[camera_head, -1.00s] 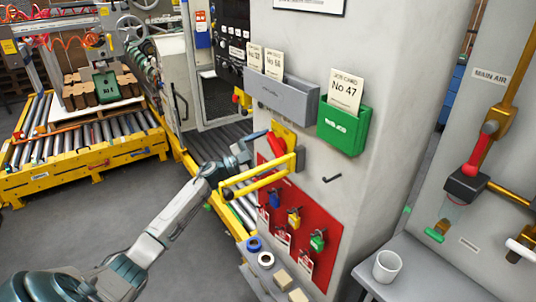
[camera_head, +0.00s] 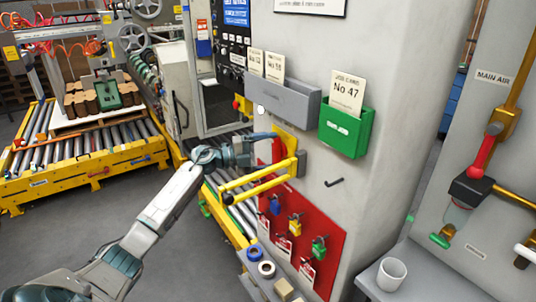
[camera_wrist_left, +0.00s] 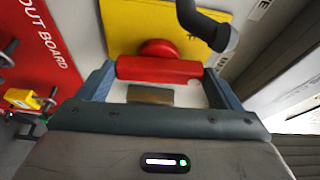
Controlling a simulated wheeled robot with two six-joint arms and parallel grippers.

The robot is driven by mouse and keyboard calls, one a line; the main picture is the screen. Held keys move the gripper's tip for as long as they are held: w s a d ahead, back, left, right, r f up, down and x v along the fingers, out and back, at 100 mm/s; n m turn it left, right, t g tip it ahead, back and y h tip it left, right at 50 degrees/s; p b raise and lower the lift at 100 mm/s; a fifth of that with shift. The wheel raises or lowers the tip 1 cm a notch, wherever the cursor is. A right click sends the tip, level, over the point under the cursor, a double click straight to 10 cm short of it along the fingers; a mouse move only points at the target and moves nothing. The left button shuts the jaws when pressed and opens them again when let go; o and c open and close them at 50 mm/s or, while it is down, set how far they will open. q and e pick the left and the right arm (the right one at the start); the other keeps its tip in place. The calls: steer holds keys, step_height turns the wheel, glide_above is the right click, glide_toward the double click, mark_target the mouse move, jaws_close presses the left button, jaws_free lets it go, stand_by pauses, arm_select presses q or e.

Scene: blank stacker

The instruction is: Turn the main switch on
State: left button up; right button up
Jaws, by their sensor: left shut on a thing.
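The main switch is a red handle (camera_head: 277,150) on a yellow plate (camera_head: 289,138) on the grey cabinet column. In the left wrist view the red handle (camera_wrist_left: 158,69) lies crosswise between my fingers, with the yellow plate (camera_wrist_left: 125,25) behind it. My left gripper (camera_head: 272,137) is shut on the handle and partly hides it in the head view. My right gripper is not in view.
A yellow bar frame (camera_head: 250,182) juts out just below the switch. Under it is a red lockout board (camera_head: 325,232) with padlocks. Grey (camera_head: 290,98) and green (camera_head: 345,135) card holders hang above and to the right. A dark rod (camera_wrist_left: 207,27) shows close to the handle.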

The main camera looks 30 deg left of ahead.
arm_select(q)
steer(key=shift+f+m, duration=0.1)
steer(key=shift+m, duration=0.2)
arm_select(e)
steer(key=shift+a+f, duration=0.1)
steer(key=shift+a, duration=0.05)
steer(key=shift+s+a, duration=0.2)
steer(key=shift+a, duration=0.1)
arm_select(q)
steer(key=o, duration=0.8)
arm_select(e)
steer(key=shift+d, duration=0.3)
arm_select(q)
steer(key=shift+s, duration=0.1)
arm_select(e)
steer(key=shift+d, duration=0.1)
